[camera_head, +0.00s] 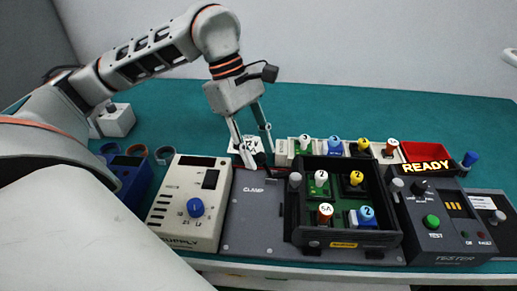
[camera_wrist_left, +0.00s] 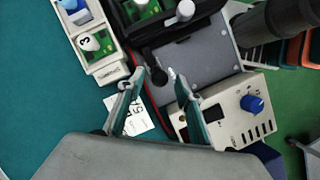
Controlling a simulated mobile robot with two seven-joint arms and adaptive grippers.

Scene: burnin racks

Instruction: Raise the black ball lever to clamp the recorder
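The black ball lever (camera_wrist_left: 158,76) shows in the left wrist view beside the black case, at the edge of the grey plate marked CLAMP (camera_head: 250,225). My left gripper (camera_head: 260,158) points down over the plate's back edge. In the left wrist view its fingers (camera_wrist_left: 155,75) are spread, with the black ball between or just beyond the tips; contact cannot be told. In the head view the ball is hard to make out among the fingers. The open black case (camera_head: 345,238), holding several knobbed modules, stands on the plate; which thing is the recorder is not labelled. My right gripper is out of view.
A beige supply box (camera_head: 190,225) with a blue knob stands left of the plate. The tester (camera_head: 445,235), with READY above it, stands at right. A row of modules and a red bin (camera_head: 425,152) lie behind. The back of the green table is clear.

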